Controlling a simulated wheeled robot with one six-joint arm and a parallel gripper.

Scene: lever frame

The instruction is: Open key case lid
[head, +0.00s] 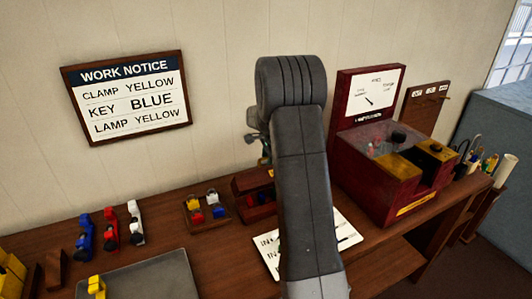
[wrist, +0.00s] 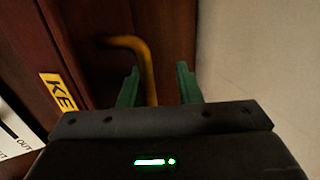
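The key case (head: 252,198) is a dark red-brown wooden box on the bench in the head view, largely hidden behind my arm. In the wrist view, its dark wooden face (wrist: 75,35) carries a yellow label starting "KE" (wrist: 58,92). A bent brass handle (wrist: 148,62) shows in front of that wood. My gripper (wrist: 158,84) has two green fingers spread apart. The handle's lower part appears between them, nearer the left finger; I cannot tell whether they touch. In the head view, my arm hides the fingers.
A work notice (head: 126,97) on the wall reads clamp yellow, key blue, lamp yellow. A small tray with coloured pieces (head: 206,209) stands left of the case. A white card (head: 268,252) lies in front. A dark red machine (head: 390,175) stands to the right.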

